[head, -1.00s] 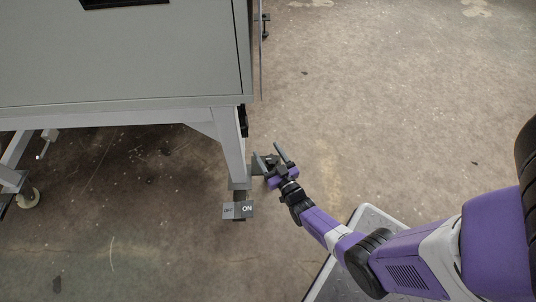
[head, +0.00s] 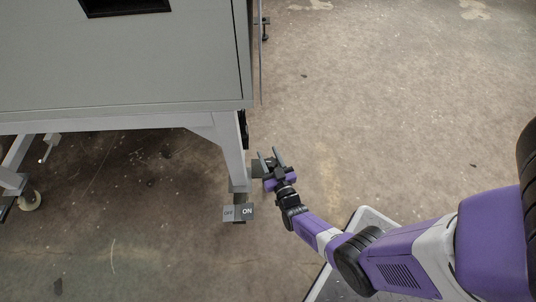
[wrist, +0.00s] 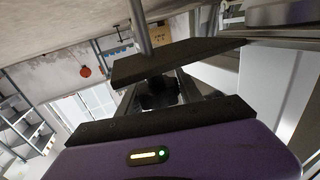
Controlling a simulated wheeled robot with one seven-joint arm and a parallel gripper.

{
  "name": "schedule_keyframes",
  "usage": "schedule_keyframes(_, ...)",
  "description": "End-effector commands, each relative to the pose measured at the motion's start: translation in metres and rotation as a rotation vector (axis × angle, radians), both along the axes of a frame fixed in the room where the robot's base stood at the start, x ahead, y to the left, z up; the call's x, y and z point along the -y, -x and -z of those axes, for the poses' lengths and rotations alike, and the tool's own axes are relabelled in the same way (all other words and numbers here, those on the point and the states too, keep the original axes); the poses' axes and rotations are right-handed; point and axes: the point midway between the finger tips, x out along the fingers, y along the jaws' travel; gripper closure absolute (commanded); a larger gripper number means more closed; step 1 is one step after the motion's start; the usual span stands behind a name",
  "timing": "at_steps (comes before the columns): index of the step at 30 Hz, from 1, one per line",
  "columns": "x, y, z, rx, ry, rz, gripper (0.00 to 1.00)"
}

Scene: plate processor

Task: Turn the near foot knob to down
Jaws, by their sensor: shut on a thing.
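The near foot knob (head: 269,162) is a small dark piece low by the machine's near leg (head: 233,153), mostly hidden by my gripper. My gripper (head: 271,157) has its two grey fingers on either side of it and is shut on it.
The grey machine cabinet (head: 120,65) overhangs to the left of my gripper. A caster wheel (head: 29,199) stands at the far left. The concrete floor (head: 400,100) is open to the right.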

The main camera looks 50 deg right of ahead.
Motion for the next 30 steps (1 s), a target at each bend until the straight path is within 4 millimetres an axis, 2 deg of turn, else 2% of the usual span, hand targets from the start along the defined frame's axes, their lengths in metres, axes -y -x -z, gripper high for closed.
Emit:
schedule_keyframes(15, 0.005, 0.006, 0.002, -0.002, -0.002, 0.338, 0.98)
schedule_keyframes(30, 0.007, 0.010, 0.002, -0.004, -0.001, 0.434, 0.98)
